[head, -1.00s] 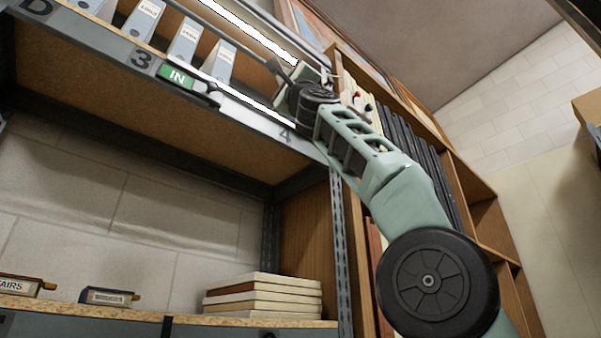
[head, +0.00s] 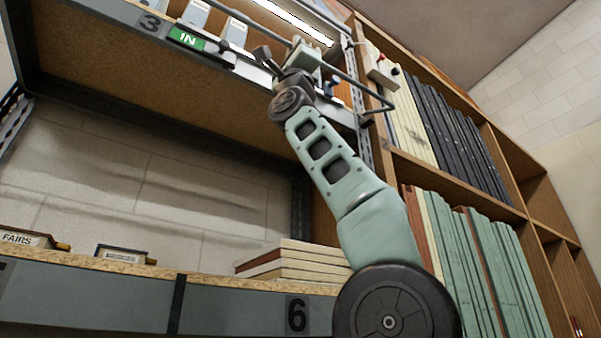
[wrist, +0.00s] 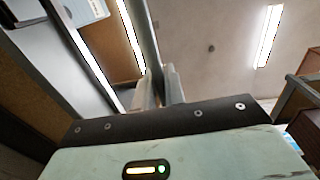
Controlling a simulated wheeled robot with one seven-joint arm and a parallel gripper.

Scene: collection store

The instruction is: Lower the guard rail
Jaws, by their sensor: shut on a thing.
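The guard rail (head: 347,80) is a grey tube along the front of the upper shelf. Its right end bends back and stands out in front of the shelf upright. My gripper (head: 304,52) is at the rail, up at the shelf front, and is shut on it. In the wrist view the rail (wrist: 146,35) runs down between my two fingers (wrist: 160,88). The exact contact is partly hidden by my gripper body.
A control box with a red knob (head: 382,70) is on the right bookcase. Stacked books (head: 295,262) lie on the lower shelf. Open space lies before the lower shelf.

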